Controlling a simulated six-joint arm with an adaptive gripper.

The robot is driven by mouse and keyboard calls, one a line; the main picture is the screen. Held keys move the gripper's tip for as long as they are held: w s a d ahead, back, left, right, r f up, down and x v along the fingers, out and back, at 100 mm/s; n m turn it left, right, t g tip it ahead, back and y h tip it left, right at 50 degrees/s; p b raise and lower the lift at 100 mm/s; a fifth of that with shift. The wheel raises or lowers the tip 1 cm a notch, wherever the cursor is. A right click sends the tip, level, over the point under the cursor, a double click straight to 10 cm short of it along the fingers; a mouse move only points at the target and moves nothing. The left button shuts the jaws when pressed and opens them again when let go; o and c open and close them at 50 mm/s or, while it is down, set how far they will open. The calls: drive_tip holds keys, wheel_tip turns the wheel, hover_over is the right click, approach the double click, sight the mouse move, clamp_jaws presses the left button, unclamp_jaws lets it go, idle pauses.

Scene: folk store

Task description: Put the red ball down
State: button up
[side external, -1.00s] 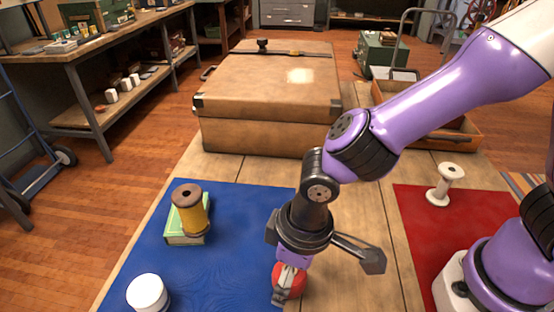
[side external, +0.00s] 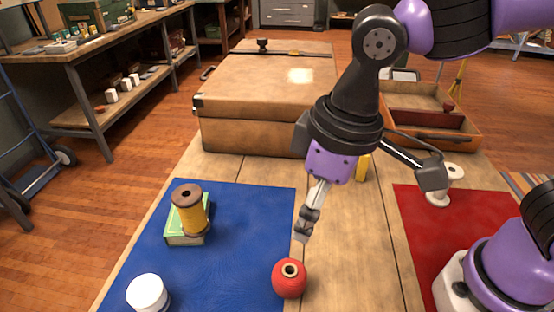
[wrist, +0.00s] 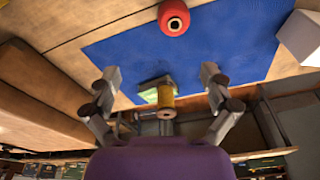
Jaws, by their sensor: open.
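The red ball (side external: 289,279), with a pale round opening on top, rests at the right edge of the blue mat (side external: 240,215). It also shows at the top of the wrist view (wrist: 173,17). My gripper (side external: 303,228) is above the ball and apart from it. Its fingers are spread and empty in the wrist view (wrist: 160,78).
A large brown case (side external: 265,100) stands behind. A white spool (side external: 441,197) is by the red mat (side external: 440,235).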

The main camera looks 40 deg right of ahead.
drive_tip(key=s+d+r+m+t+h, duration=0.1)
drive_tip(key=d+m+t, duration=0.3)
drive_tip(key=d, duration=1.3)
drive_tip(key=shift+s+d+r+m, duration=0.15)
drive_tip(key=shift+d+r+m, duration=0.1)
drive_tip(key=shift+r+m, duration=0.55)
